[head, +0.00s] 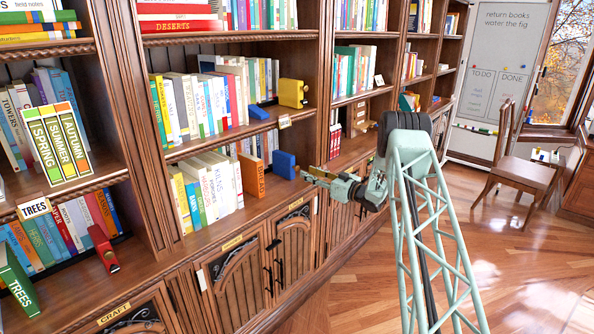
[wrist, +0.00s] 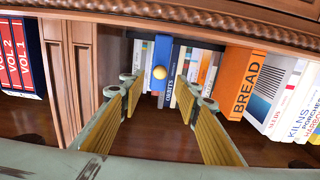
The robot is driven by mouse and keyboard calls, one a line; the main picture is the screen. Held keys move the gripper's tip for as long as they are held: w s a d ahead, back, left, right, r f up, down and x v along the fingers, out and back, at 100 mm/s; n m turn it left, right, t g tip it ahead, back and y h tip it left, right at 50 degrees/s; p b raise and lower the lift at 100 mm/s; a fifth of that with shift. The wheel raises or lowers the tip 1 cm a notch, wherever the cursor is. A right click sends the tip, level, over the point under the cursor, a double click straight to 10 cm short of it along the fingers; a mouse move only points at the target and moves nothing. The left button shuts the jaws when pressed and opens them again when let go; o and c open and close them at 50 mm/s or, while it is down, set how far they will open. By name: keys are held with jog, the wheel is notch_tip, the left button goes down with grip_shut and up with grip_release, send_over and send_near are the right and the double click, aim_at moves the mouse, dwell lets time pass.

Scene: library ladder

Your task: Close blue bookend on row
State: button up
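The blue bookend (head: 285,164) with a yellow round knob stands on the lower middle shelf, right of the front row of books (head: 210,185). A gap lies between it and the orange BREAD book (head: 252,176) that ends this row. In the wrist view the blue bookend (wrist: 162,52) is upright ahead, left of the orange book (wrist: 242,82), with back-row books showing through the gap. My gripper (head: 310,175) is just right of the bookend in the head view. In the wrist view my gripper (wrist: 166,97) is open and empty, its fingers apart on either side of the knob.
A yellow bookend (head: 293,92) and a blue piece (head: 258,112) are on the shelf above. A red bookend (head: 103,250) stands on the left lower shelf. A wooden upright (wrist: 92,60) and red volumes (wrist: 17,55) are left in the wrist view. A chair (head: 525,170) stands far right.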

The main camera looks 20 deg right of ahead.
aim_at(298, 168)
jog(key=shift+b+x, duration=0.5)
jog(key=shift+x, duration=3.6)
jog(key=shift+d, duration=0.1)
jog(key=shift+c, duration=0.7)
jog(key=c, duration=0.8)
